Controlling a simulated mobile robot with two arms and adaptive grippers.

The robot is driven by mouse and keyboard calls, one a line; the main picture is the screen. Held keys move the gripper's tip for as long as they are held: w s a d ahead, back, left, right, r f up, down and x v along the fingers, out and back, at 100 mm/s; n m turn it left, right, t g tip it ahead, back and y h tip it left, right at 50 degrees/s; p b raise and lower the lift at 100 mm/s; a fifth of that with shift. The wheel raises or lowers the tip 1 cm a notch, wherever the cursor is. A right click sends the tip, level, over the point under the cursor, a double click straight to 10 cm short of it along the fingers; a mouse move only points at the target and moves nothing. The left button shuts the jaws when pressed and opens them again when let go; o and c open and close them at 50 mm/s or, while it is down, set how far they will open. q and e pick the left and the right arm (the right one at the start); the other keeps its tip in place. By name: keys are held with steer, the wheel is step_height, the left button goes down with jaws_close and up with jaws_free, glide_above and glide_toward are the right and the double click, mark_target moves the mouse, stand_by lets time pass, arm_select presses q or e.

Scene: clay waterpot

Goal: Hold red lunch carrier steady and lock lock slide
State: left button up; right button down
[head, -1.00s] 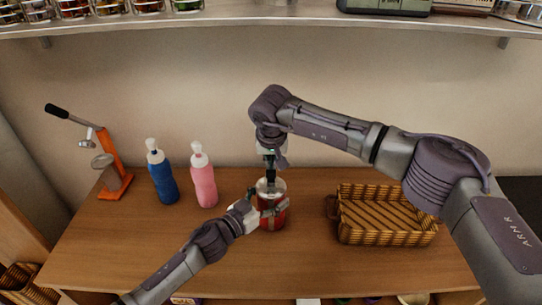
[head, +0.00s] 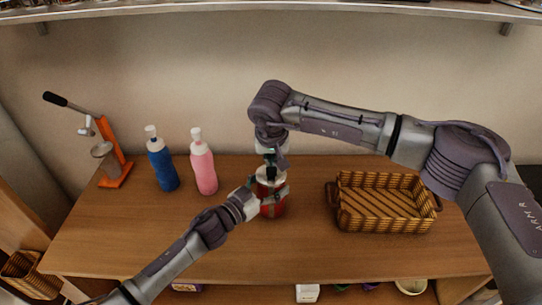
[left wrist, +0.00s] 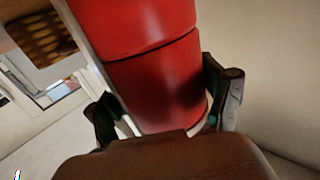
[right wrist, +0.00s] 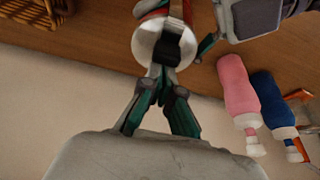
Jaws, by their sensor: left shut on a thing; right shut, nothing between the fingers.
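The red lunch carrier (head: 271,206) stands upright near the middle of the wooden table, and its red body fills the left wrist view (left wrist: 150,60). My left gripper (head: 268,195) is shut around its side, with one finger on each side of the body in the left wrist view (left wrist: 163,110). My right gripper (head: 270,172) points down at the carrier's top from above. In the right wrist view its fingertips (right wrist: 165,75) are together at a dark part on the pale round lid (right wrist: 150,42). The lock slide cannot be made out clearly.
A pink bottle (head: 204,168) and a blue bottle (head: 162,166) stand to the left. An orange press (head: 115,170) is at the far left. A woven basket (head: 384,219) sits right of the carrier. A shelf (head: 270,14) runs above. The table front is clear.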

arm_select(q)
steer(key=shift+w+a, duration=0.1)
arm_select(e)
steer(key=shift+s+f, duration=0.1)
steer(key=w, duration=0.4)
steer(key=shift+w, duration=0.15)
arm_select(q)
steer(key=shift+f, duration=0.1)
arm_select(e)
steer(key=v, duration=1)
arm_select(q)
steer(key=o, duration=1.6)
